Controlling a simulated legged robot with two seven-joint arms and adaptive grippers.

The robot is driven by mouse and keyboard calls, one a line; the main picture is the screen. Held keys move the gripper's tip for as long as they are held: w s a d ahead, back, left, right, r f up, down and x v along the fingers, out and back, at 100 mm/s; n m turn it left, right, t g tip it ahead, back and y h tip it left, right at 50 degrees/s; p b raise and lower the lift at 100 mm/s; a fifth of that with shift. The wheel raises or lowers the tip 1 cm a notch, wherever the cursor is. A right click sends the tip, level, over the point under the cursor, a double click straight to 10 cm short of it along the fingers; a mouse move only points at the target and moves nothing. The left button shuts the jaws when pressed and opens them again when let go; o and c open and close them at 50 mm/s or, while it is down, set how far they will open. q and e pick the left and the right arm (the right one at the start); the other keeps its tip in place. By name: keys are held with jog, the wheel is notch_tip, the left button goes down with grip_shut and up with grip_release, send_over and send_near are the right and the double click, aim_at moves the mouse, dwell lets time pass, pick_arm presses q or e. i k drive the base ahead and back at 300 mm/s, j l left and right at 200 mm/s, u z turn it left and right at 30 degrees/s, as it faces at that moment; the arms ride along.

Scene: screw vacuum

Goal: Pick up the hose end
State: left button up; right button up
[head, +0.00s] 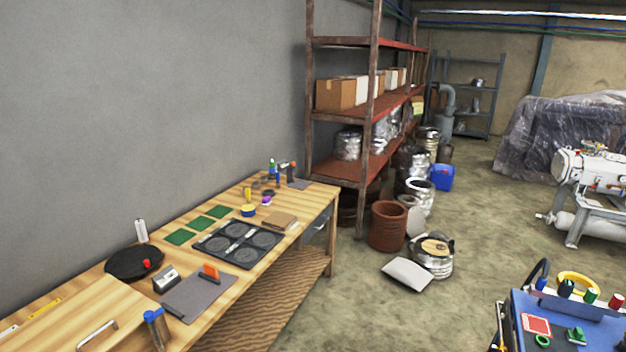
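No hose end can be made out for certain. A black curved piece (539,273), which may be a hose or a handle, rises at the back left corner of a blue cart (527,322) at the lower right. Another dark, thin shape (502,326) runs along the cart's left side; it is too small to identify. Neither of my grippers shows in the head view.
A long wooden workbench (128,299) with small tools and a black plate with round recesses (238,244) runs along the left wall. Behind stand a red-shelved rack (338,171), a brown barrel (388,226) and a white machine (592,172). Concrete floor (400,320) between bench and cart is clear.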

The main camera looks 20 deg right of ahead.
aim_at(542, 280)
jog(key=i+l+z, duration=0.1)
jog(key=i+z, duration=0.15)
jog(key=z, duration=0.2)
jog(key=i+z, duration=0.2)
jog(key=z, duration=0.2)
jog(key=i+z, duration=0.25)
jog(key=z, duration=0.2)
jog(key=i+j+z, duration=0.2)
jog(key=z, duration=0.2)
jog(key=i+j+z, duration=0.2)
jog(key=z, duration=0.25)
